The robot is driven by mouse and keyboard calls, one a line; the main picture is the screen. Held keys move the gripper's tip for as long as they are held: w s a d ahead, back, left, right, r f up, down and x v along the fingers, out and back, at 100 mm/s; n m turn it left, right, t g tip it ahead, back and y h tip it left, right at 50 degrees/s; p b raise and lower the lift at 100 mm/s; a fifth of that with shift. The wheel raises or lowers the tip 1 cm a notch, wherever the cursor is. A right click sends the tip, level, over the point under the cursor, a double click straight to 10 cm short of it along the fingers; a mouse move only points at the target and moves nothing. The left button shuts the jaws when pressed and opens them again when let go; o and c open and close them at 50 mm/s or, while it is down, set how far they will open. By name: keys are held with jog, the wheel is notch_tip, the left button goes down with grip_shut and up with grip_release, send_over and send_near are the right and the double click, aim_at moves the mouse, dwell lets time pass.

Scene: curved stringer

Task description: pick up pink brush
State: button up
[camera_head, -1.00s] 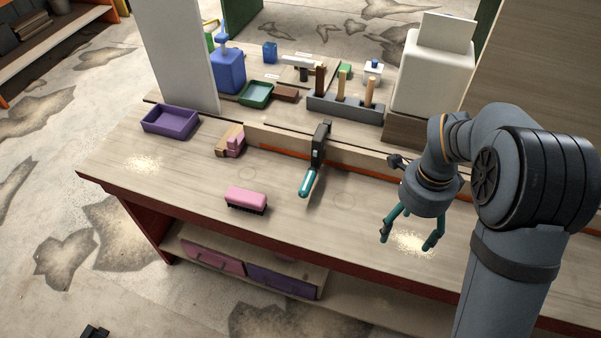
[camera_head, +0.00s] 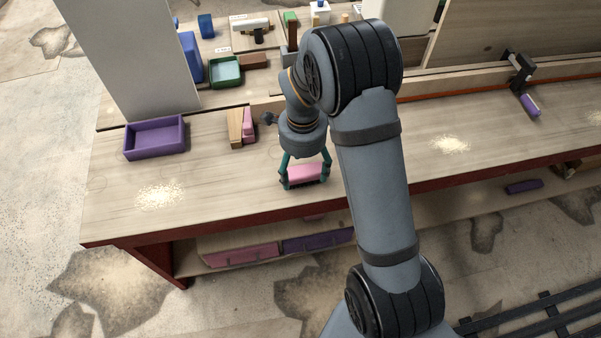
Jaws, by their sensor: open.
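The pink brush (camera_head: 306,173) lies on the wooden workbench (camera_head: 240,185), near its front edge, with its pink back facing up. My gripper (camera_head: 305,184) is over the brush and points down. Its two teal fingers are spread, one at each end of the brush. I cannot tell whether the fingers touch it. The brush's dark bristles are mostly hidden.
A purple tray (camera_head: 155,138) stands to the left on the bench. A wood block with a pink piece (camera_head: 241,127) lies behind and left of the gripper. Sawdust piles (camera_head: 159,195) lie at the left and right (camera_head: 450,145). A white panel (camera_head: 135,60) stands at the back left.

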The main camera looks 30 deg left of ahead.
aim_at(305, 174)
jog(key=f, duration=0.1)
jog(key=f+p, duration=0.1)
jog(key=f, duration=0.1)
jog(key=shift+w+d+f, duration=0.1)
jog(key=shift+w+f, duration=0.1)
jog(key=shift+w, duration=0.2)
jog(key=shift+f, duration=0.5)
jog(key=shift+c, duration=0.5)
jog(key=c, duration=1.1)
jog(key=shift+c, duration=0.6)
